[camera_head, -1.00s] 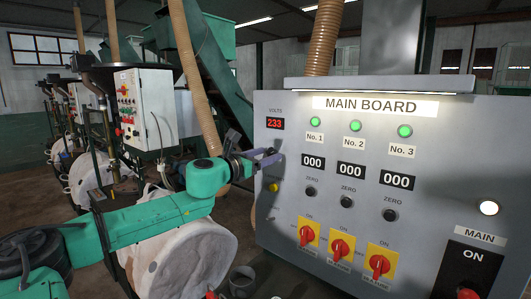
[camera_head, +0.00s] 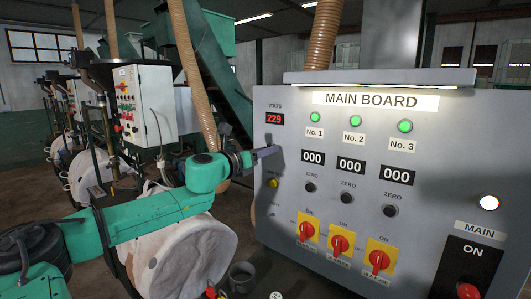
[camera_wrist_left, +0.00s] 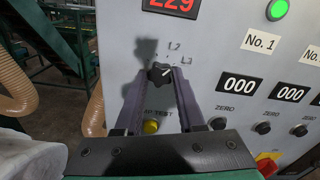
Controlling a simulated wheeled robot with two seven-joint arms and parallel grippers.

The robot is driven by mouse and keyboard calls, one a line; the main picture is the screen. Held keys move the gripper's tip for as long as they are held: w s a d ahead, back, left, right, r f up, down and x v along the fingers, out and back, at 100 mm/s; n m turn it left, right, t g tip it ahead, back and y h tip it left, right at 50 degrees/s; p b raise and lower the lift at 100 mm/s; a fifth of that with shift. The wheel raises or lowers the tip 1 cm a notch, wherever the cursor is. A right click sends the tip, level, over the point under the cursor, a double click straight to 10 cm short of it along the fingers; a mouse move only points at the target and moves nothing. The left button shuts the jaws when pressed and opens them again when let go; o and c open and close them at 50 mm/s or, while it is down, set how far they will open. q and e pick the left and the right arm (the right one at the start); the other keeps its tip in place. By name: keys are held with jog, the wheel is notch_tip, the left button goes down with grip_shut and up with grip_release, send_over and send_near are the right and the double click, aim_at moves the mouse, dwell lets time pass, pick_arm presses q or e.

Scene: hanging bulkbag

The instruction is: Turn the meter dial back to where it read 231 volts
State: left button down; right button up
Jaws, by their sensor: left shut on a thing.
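The volts display (camera_head: 275,119) on the main board reads 229 in red; it also shows, cut off at the top, in the left wrist view (camera_wrist_left: 170,6). The black meter dial (camera_wrist_left: 160,73) is below it, with the marks L2 and L3 (camera_wrist_left: 179,53) printed to its upper right and right. My left gripper (camera_wrist_left: 160,80) is shut on the dial, one finger on each side. In the head view my left gripper (camera_head: 266,152) reaches the board's left edge and hides the dial. My right gripper is not in view.
The main board (camera_head: 264,215) has green lamps, three 000 counters, black zero knobs and red-on-yellow switches (camera_head: 341,244) right of my gripper. A yellow test button (camera_wrist_left: 151,127) sits just below the dial. A hose (camera_head: 200,80) and white bags stand left.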

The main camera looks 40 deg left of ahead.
pick_arm(q)
jog(key=n+b, duration=0.1)
jog(key=n, duration=1)
jog(key=shift+n, duration=0.4)
dwell(0.3)
jog(key=c, duration=0.5)
grip_release()
jog(key=shift+s+a, duration=0.1)
